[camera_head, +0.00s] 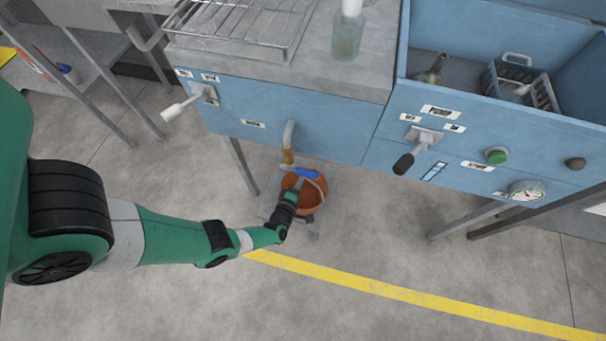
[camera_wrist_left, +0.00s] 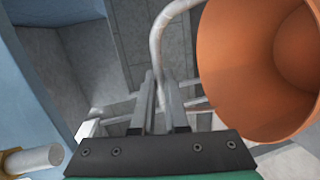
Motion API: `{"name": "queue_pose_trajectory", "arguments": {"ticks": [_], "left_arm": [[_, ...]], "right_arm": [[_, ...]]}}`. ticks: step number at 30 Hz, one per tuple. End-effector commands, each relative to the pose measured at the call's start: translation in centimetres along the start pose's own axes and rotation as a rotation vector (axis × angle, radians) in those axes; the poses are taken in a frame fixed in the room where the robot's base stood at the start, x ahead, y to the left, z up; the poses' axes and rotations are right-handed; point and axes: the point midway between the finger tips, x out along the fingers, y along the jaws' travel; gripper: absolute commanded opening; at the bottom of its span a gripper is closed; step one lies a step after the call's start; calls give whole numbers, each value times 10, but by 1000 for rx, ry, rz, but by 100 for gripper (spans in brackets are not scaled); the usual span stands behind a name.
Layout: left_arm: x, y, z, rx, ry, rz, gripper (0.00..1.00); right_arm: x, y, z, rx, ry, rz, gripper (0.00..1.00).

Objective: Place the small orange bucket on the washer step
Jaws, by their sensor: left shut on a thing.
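The small orange bucket (camera_head: 317,190) is below the front of the blue washer cabinet, close to its drain pipe (camera_head: 288,146). A low grey step (camera_head: 266,207) shows beneath and around it; I cannot tell whether the bucket rests on it or hangs just above. My left gripper (camera_head: 290,197) is at the bucket's near left side and partly hides it. In the left wrist view, my gripper's fingers (camera_wrist_left: 160,100) are shut on the bucket's grey wire handle (camera_wrist_left: 158,42). The orange bucket (camera_wrist_left: 250,65) is tilted in that view, its open mouth showing. My right gripper is not in view.
The blue cabinet (camera_head: 300,115) overhangs the step, with a white-handled lever (camera_head: 180,107) at left. A second blue unit (camera_head: 465,150) with a black-handled lever (camera_head: 405,163) stands at right. Cabinet legs flank the space. The floor by the yellow line (camera_head: 400,292) is clear.

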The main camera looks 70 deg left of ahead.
Motion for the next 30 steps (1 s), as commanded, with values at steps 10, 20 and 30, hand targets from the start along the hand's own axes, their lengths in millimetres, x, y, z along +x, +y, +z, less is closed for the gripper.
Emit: {"name": "queue_pose_trajectory", "arguments": {"ticks": [10, 20, 30], "left_arm": [[-1, 2, 0, 0, 0, 0, 42], [-12, 4, 1, 0, -3, 0, 42], [-86, 5, 2, 3, -10, -1, 42]], "right_arm": [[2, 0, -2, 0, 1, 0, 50], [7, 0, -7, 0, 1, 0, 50], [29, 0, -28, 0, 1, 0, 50]]}}
